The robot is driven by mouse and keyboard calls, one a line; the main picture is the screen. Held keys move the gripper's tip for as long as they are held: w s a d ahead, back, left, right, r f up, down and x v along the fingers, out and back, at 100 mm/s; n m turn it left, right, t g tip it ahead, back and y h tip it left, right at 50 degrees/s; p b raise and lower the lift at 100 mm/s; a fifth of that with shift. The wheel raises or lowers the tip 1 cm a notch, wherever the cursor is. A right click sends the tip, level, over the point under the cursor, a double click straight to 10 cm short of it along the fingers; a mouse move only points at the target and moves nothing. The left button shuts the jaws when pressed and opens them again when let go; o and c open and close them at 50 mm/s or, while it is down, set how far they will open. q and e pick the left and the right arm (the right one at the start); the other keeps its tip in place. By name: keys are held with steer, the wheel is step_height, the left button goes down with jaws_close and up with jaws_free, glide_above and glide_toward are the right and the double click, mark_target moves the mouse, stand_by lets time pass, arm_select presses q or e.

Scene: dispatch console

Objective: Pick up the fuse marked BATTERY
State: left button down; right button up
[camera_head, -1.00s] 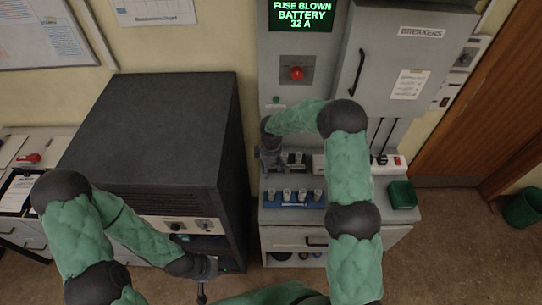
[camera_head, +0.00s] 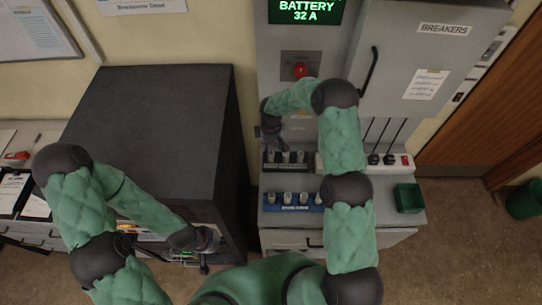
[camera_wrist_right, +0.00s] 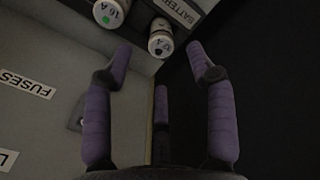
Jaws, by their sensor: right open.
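A row of fuses in a dark holder (camera_head: 285,160) sits on the grey console. In the right wrist view, a pale cylindrical fuse (camera_wrist_right: 160,42) lies beside a label (camera_wrist_right: 178,10) reading BATTERY; its own end marking is hard to read. Another fuse (camera_wrist_right: 108,12) marked 16 A with a green dot is to its left. My right gripper (camera_head: 270,135) hangs just above the left end of the row. In its wrist view the purple fingers (camera_wrist_right: 160,68) are spread apart and empty, close to the fuse by the label. My left gripper (camera_head: 204,262) is low before the dark cabinet, its fingers unclear.
A blue rack (camera_head: 266,207) of several spare fuses stands in front of the row. A green box (camera_head: 409,198) is to its right. The display (camera_head: 306,9) reads BATTERY 32 A. The breaker cabinet (camera_head: 425,60) and dark cabinet (camera_head: 150,110) flank the space.

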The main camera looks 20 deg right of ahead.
mark_target(271, 153)
steer(key=shift+w+d+f, duration=0.1)
steer(key=shift+w+f, duration=0.15)
steer(key=shift+f, duration=0.4)
steer(key=f, duration=0.1)
steer(key=f+p, duration=0.2)
steer(key=f, duration=0.1)
steer(key=shift+s, duration=0.3)
steer(key=shift+f, duration=0.45)
steer(key=shift+c, duration=0.3)
jaws_close()
